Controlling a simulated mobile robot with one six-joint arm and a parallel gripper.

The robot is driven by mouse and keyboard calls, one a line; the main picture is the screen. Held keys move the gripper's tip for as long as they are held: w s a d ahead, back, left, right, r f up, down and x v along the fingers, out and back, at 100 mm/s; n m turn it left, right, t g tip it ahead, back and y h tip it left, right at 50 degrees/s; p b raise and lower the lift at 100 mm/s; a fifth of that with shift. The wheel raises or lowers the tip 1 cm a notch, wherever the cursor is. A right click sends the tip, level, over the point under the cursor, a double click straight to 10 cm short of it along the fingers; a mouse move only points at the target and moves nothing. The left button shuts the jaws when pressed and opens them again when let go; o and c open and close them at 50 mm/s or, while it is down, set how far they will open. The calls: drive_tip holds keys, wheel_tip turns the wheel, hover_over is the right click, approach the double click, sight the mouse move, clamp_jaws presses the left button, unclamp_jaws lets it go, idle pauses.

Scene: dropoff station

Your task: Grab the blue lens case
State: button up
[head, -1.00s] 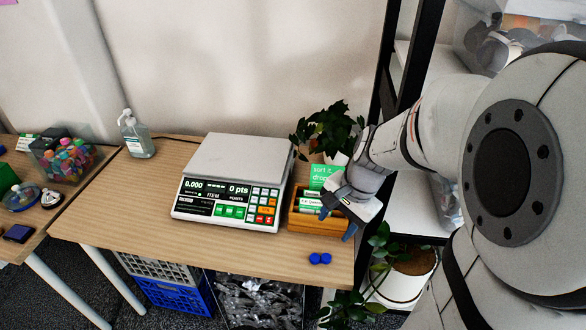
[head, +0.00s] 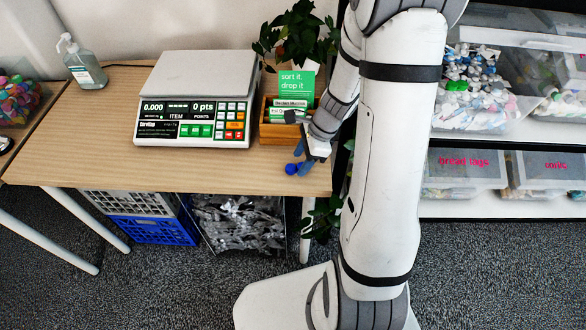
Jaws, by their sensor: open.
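The blue lens case (head: 291,169) lies on the wooden table (head: 200,172) near its front right corner. Its right part is hidden behind my gripper. My gripper (head: 301,157) is open, with its blue fingers pointing down at the case. It is very close to the case; I cannot tell whether the fingers are around it or touching it.
A scale (head: 200,92) stands left of my gripper. A wooden box (head: 286,135) with cards and a potted plant (head: 298,36) stand just behind. A sanitizer bottle (head: 84,66) is at the back left. Shelves with bins (head: 460,174) are at right. The table's front is clear.

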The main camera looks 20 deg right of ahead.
drive_tip(key=shift+a+f, duration=0.25)
drive_tip(key=shift+f, duration=0.4)
drive_tip(key=shift+c, duration=0.4)
drive_tip(key=c, duration=1)
drive_tip(key=shift+r, duration=0.1)
